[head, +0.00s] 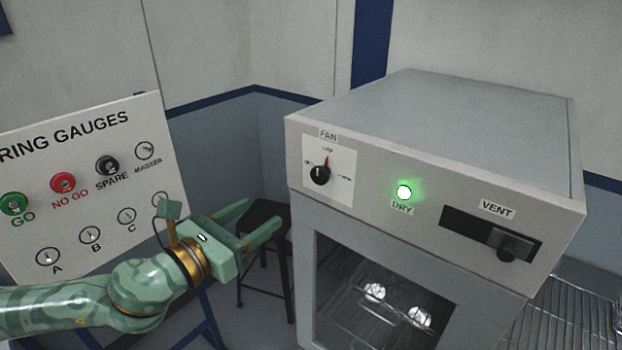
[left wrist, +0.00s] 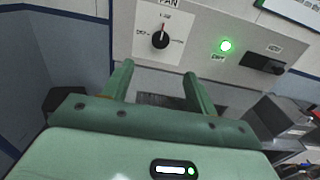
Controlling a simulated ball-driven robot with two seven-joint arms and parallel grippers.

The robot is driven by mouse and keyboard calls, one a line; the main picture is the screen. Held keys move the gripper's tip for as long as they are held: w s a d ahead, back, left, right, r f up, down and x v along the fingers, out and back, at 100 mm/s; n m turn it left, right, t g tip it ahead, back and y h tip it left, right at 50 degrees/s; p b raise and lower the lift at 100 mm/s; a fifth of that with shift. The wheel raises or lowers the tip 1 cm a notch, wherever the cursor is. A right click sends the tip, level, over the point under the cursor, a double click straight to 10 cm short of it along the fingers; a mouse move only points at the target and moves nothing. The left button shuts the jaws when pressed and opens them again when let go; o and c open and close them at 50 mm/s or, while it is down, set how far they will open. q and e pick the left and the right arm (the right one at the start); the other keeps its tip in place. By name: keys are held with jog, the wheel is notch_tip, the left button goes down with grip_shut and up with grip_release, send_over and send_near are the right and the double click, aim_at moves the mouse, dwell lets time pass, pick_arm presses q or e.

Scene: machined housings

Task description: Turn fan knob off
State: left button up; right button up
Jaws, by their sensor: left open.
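The fan knob (head: 320,174) is a round black knob on a white plate at the left of the oven's front panel, under the label FAN. Its pointer is up, toward the mark that reads LOW. It also shows in the left wrist view (left wrist: 160,40), beyond my fingers. My left gripper (head: 262,222) is open and empty, left of the oven and lower than the knob, apart from it. In the left wrist view its two fingers (left wrist: 157,82) are spread below the knob. My right gripper is in neither view.
A green DRY lamp (head: 404,192) glows right of the knob. A VENT slider (head: 510,244) is farther right. The oven (head: 450,120) has a glass door below. A RING GAUGES board (head: 85,180) stands at left, a black stool (head: 262,215) behind my gripper, a wire rack (head: 570,315) at right.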

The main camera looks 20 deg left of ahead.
aim_at(317, 175)
pick_arm(q)
jog(key=p+x, duration=0.2)
jog(key=x, duration=1.3)
jog(key=shift+w+d, duration=0.2)
jog(key=shift+w, duration=0.15)
jog(key=c, duration=1)
